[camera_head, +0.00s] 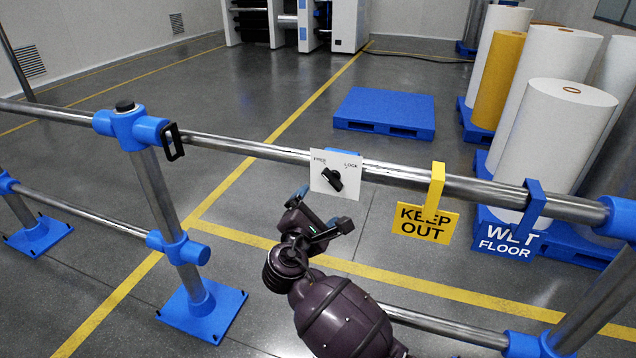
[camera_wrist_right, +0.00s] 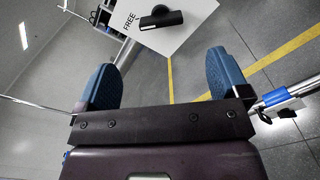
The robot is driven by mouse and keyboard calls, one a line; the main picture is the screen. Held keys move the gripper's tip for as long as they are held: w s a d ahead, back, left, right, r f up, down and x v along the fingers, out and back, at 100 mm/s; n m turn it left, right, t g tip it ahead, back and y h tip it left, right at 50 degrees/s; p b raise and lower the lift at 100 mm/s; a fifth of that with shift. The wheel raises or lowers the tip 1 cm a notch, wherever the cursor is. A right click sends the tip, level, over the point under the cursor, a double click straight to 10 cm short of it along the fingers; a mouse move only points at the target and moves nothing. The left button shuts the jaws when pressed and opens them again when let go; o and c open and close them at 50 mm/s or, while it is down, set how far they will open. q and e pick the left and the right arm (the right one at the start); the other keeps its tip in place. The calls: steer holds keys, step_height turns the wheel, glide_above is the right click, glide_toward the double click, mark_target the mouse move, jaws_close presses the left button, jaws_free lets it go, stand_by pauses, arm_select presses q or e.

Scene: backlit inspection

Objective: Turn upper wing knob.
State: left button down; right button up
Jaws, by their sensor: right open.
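The wing knob (camera_head: 332,180) is black and sits on a white plate (camera_head: 347,164) marked FREE and LOCK, mounted on the upper rail. In the head view its wing is tilted, the upper end toward the left. In the right wrist view the knob (camera_wrist_right: 161,18) shows at the top, on the white plate (camera_wrist_right: 190,38), beyond the fingertips. My right gripper (camera_head: 321,211) is open and empty, just below and left of the plate, apart from the knob. Its two blue fingers (camera_wrist_right: 162,75) stand wide apart in the wrist view. My left gripper is not in view.
A black handle (camera_head: 174,141) sits left of the plate. A yellow KEEP OUT sign (camera_head: 424,222) and a blue WET FLOOR sign (camera_head: 508,238) hang to the right. A lower rail (camera_head: 440,326) passes behind my arm.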

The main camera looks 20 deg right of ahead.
mark_target(332, 183)
steer(key=p+x, duration=0.1)
steer(key=x, duration=1)
steer(key=shift+s, duration=0.1)
steer(key=c, duration=0.9)
